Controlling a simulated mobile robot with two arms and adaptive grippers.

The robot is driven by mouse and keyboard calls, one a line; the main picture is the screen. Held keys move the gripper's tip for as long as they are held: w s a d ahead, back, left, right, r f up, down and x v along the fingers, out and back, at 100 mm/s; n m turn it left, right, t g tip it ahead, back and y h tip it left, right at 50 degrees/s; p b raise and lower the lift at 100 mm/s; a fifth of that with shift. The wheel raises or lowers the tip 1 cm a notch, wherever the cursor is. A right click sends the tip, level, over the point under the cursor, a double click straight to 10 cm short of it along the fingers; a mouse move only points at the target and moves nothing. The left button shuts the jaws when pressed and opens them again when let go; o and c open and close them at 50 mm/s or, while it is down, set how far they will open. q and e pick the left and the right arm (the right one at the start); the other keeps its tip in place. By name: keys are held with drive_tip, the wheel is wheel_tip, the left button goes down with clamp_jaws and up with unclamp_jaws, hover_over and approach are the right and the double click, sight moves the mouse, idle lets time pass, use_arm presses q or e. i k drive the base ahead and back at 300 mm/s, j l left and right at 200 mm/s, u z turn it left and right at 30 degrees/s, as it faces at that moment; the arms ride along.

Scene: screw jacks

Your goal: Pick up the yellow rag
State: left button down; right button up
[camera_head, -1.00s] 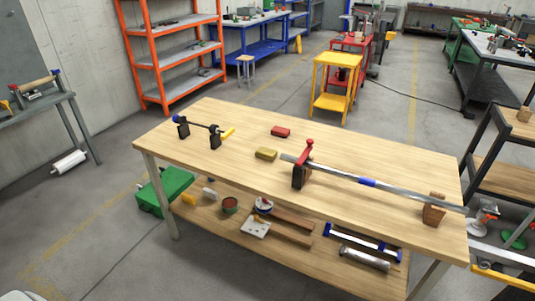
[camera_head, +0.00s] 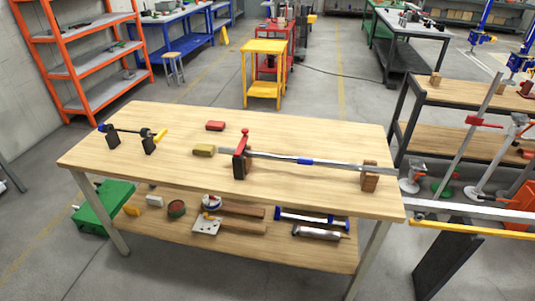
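A small folded yellow block-shaped thing, which looks like the yellow rag (camera_head: 203,150), lies on the wooden workbench (camera_head: 320,135), left of the middle. A similar red folded thing (camera_head: 215,125) lies just behind it. The grey bar of a long clamp (camera_head: 275,156) reaches close to the rag's right side; I cannot tell whether they touch. Neither of my grippers is in view.
The long clamp rests on wooden blocks (camera_head: 370,178), with a red jaw (camera_head: 241,155). A smaller clamp (camera_head: 130,135) stands at the bench's left. A green box (camera_head: 104,206) sits below. A shelf rack (camera_head: 465,92) stands right. The bench's back right is clear.

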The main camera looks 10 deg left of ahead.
sight(206, 149)
drive_tip(key=i+j+z, duration=0.1)
drive_tip(key=j, duration=0.25)
drive_tip(key=i+j, duration=0.15)
drive_tip(key=j, duration=0.2)
drive_tip(key=i+j+z, duration=0.15)
drive_tip(key=j, duration=0.25)
drive_tip(key=i+j, duration=0.1)
drive_tip(key=j, duration=0.25)
drive_tip(key=z, duration=0.05)
